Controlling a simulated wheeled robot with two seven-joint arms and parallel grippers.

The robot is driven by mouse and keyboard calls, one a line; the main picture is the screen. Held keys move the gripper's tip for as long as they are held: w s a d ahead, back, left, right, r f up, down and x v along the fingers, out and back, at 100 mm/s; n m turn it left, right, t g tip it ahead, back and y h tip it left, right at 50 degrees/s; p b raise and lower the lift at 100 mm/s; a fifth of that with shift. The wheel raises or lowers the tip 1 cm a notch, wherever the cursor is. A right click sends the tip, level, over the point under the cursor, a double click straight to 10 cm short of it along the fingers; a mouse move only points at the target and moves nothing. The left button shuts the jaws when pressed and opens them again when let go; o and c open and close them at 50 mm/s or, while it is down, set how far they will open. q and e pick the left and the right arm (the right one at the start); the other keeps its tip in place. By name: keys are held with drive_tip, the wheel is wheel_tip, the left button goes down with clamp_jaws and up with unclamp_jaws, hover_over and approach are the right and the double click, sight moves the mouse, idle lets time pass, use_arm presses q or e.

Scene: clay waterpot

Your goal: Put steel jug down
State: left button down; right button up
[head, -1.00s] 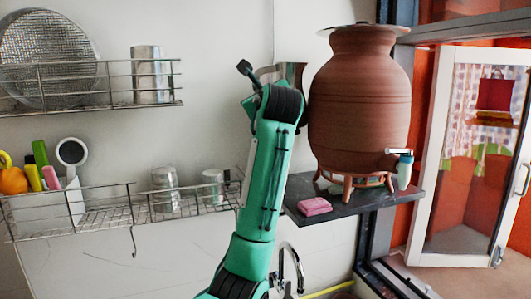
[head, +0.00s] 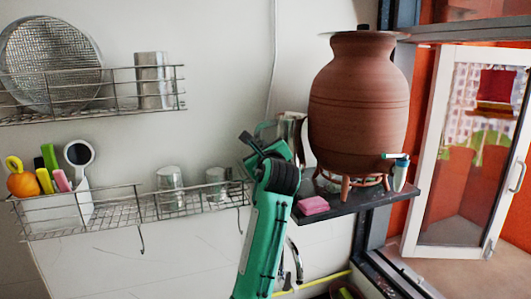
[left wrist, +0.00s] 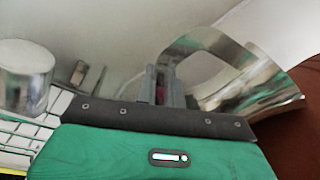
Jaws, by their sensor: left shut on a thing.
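The steel jug (head: 291,127) is beside the left side of the big clay waterpot (head: 358,105), above the back left part of the dark shelf slab (head: 350,203). My left arm hides its lower part, so I cannot tell whether its base touches the slab. In the left wrist view the jug (left wrist: 262,92) shows its shiny body, with a curved handle reaching toward the fingers. My left gripper (left wrist: 162,84) is shut on the jug's handle; in the head view its fingers are mostly hidden behind my arm. My right gripper is not in view.
A pink sponge (head: 313,205) lies at the slab's front left. The pot stands on a clay tripod (head: 346,187), its tap (head: 396,157) at right. A wire rack (head: 130,215) with steel cups is left; a tap (head: 295,265) rises below.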

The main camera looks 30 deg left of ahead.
use_arm(q)
drive_tip(key=shift+f, duration=0.9)
drive_tip(key=c, duration=1.5)
unclamp_jaws()
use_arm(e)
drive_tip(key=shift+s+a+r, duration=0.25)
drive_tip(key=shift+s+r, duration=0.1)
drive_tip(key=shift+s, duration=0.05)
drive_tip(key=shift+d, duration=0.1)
